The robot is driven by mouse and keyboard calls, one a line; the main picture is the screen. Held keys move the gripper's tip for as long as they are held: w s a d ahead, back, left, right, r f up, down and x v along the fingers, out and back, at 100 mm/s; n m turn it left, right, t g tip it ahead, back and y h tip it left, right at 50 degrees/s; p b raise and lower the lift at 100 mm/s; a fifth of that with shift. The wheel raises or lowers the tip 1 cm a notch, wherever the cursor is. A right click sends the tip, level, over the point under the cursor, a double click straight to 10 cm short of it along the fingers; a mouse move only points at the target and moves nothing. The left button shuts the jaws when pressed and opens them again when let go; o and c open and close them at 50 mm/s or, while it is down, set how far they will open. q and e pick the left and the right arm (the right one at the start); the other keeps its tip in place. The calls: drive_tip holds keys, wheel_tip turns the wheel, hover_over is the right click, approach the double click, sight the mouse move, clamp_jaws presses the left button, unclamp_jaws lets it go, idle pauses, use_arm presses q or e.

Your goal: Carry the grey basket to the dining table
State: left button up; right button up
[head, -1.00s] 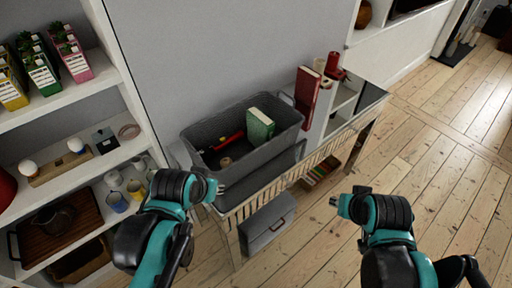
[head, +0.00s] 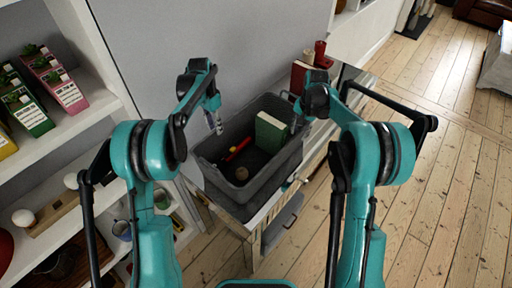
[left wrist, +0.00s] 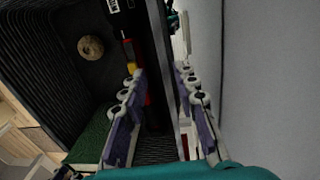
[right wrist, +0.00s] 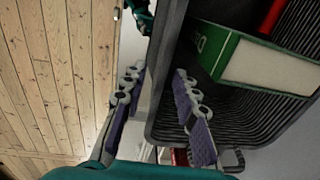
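The grey basket (head: 222,187) sits on a low shelf bench against the wall. It holds a green book (head: 269,132), a red and black tool (head: 237,150) and a small tan roll (head: 267,180). My left gripper (head: 216,123) is at the basket's wall-side left edge. In the left wrist view its fingers are apart on either side of the basket wall (left wrist: 164,60), one inside and one outside. My right gripper (head: 296,122) is at the opposite right edge. In the right wrist view its fingers are open around the rim (right wrist: 163,90), with gaps visible.
Red books (head: 300,76) and a red object (head: 320,55) stand just behind the basket. A white shelf unit with plant boxes (head: 62,90) is close on the left. Bare floorboards (head: 430,200) are free on the right. A pale piece of furniture (head: 497,65) shows at the far right edge.

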sight(219, 146)
use_arm(q)
drive_tip(key=shift+w+f, duration=0.15)
drive_tip(key=shift+f, duration=0.2)
use_arm(e)
drive_tip(key=shift+w+f, duration=0.15)
drive_tip(key=shift+f, duration=0.25)
drive_tip(key=shift+w+a+f, duration=0.15)
drive_tip(key=shift+f, duration=0.05)
use_arm(q)
drive_tip(key=shift+w+a+f, duration=0.15)
drive_tip(key=shift+f, duration=0.05)
use_arm(e)
drive_tip(key=shift+r, duration=0.1)
